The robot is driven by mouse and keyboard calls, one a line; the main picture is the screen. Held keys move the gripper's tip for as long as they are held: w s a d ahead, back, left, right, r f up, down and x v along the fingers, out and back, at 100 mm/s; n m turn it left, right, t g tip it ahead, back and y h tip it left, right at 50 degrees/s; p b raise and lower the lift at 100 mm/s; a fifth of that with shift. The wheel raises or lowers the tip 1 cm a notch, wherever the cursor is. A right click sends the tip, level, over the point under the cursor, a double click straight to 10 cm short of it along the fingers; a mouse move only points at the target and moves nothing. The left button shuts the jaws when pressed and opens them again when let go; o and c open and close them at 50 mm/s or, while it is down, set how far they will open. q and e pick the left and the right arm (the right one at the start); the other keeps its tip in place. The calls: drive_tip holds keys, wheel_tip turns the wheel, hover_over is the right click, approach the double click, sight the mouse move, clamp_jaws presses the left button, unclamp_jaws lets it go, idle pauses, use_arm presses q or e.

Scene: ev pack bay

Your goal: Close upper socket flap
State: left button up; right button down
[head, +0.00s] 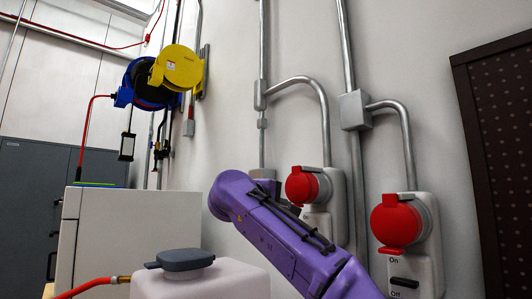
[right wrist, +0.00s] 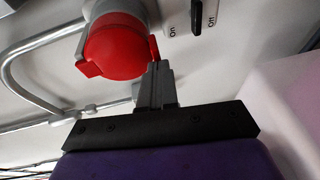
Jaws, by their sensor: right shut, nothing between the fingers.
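Two wall sockets with round red flaps show in the head view: the left flap (head: 303,186) and the right flap (head: 396,222), which sits lower in the picture. Each red flap covers the front of its grey housing; I cannot tell whether either is fully shut. In the right wrist view one red flap (right wrist: 117,47) fills the upper left; which socket it belongs to is unclear. My right gripper (right wrist: 157,68) is shut and empty, its tips at that flap's right edge by a small tab. Contact cannot be told. My left gripper is out of view.
A black On/Off switch (head: 404,282) sits below the right socket. Grey conduits (head: 348,130) run up the wall. A pale jug with a dark cap (head: 180,260) and a white cabinet (head: 135,235) stand at left. A dark perforated panel (head: 500,150) is at right.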

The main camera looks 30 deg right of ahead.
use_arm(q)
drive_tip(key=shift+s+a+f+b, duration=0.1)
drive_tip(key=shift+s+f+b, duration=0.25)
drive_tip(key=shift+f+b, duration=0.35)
use_arm(e)
drive_tip(key=v, duration=1.3)
drive_tip(key=shift+w+a, duration=0.2)
drive_tip(key=shift+a, duration=0.4)
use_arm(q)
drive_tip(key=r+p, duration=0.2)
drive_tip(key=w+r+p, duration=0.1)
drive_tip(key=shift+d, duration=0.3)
use_arm(e)
drive_tip(key=x, duration=1.3)
drive_tip(key=shift+s+d+r+y, duration=0.15)
drive_tip(key=shift+s+d+y, duration=0.15)
drive_tip(key=shift+d, duration=0.15)
